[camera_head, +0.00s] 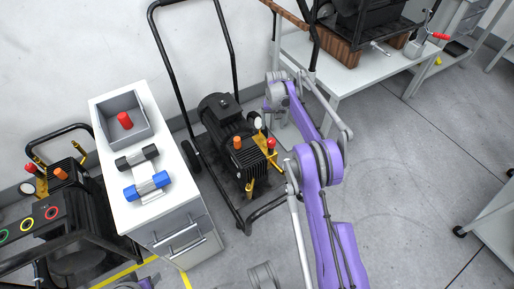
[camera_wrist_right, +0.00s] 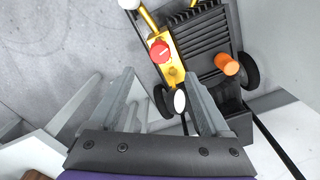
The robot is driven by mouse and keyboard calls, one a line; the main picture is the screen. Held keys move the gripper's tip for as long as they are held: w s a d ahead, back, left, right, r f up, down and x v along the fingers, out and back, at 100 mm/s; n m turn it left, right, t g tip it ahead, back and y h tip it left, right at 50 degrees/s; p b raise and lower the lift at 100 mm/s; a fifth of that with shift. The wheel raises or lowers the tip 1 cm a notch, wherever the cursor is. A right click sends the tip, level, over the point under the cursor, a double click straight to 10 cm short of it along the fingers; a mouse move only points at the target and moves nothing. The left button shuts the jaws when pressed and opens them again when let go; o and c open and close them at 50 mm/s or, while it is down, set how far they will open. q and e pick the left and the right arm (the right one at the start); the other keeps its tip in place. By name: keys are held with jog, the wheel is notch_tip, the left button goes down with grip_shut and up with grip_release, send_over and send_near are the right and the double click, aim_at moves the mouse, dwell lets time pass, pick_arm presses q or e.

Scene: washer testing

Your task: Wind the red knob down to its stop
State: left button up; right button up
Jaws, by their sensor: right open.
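The red knob (camera_head: 271,143) sits on the yellow block at the right end of the black pump (camera_head: 225,116) on its wheeled frame. In the right wrist view the red knob (camera_wrist_right: 160,50) is a round cap on the yellow fitting, lying beyond and between the fingertips. My right gripper (camera_head: 267,117) hangs above and behind the knob in the head view, small and partly hidden by its own wrist. In the right wrist view its two grey fingers (camera_wrist_right: 160,80) are spread apart with nothing between them.
Near the knob are a white gauge (camera_head: 258,123) and an orange cap (camera_head: 237,142). Left stands a white cabinet (camera_head: 110,110) with a grey bin (camera_head: 103,107), a red part and dumbbell-shaped parts. A second machine (camera_head: 75,215) is far left.

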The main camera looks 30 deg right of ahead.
aim_at(271, 140)
jog(key=shift+w+f, duration=0.1)
jog(key=shift+f, duration=0.85)
notch_tip(271, 140, down, 10)
jog(key=shift+r+b, duration=0.1)
jog(key=shift+b, duration=0.85)
jog(key=shift+c, duration=0.3)
grip_shut()
